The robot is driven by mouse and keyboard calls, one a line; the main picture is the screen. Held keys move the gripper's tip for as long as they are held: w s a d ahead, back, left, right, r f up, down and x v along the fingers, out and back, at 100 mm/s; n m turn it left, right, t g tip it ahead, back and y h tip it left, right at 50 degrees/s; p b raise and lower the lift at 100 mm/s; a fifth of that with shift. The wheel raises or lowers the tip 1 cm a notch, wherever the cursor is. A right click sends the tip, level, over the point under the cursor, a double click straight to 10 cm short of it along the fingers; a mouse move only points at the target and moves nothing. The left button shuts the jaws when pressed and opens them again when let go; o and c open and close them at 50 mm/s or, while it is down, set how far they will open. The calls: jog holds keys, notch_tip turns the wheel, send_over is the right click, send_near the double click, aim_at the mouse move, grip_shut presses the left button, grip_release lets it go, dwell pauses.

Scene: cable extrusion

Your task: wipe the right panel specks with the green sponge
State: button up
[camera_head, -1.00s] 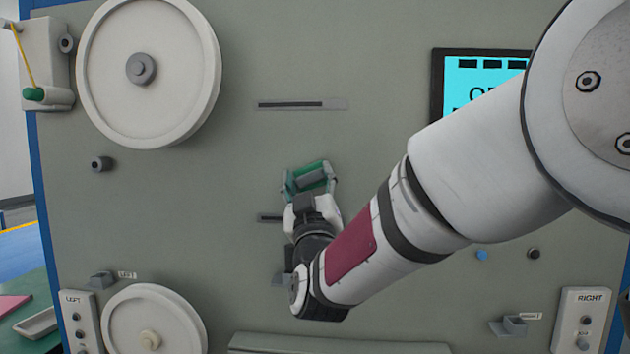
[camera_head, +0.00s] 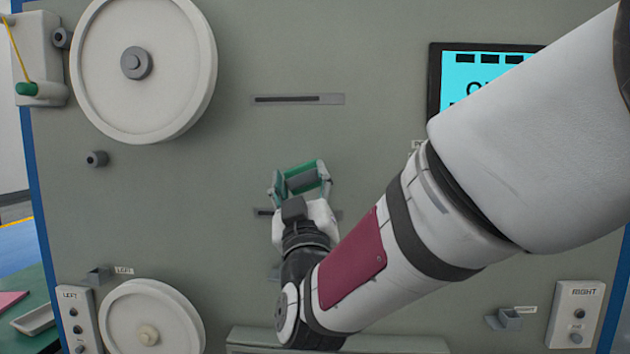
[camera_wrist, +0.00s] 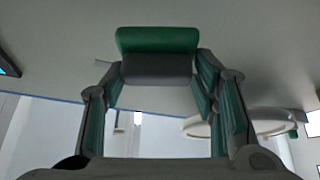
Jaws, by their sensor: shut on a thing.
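My gripper (camera_head: 300,188) is shut on the green sponge (camera_head: 302,176), in front of the middle of the grey machine face. In the wrist view the sponge (camera_wrist: 157,41) shows green on top with a dark grey part below, between the two fingertips. I cannot tell whether the sponge touches the face. The right panel (camera_head: 577,312) is a pale box labelled RIGHT with dark buttons, at the lower right, well away from my gripper. No specks can be made out on it at this size.
A screen (camera_head: 480,80) is partly hidden behind my arm. A large pale wheel (camera_head: 142,65) and a smaller one (camera_head: 152,320) are at left, with a LEFT panel (camera_head: 77,318). A grey bracket (camera_head: 505,319) juts out beside the right panel. A ledge (camera_head: 335,342) runs along the bottom.

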jog(key=shift+s, duration=0.1)
jog(key=shift+s, duration=1.4)
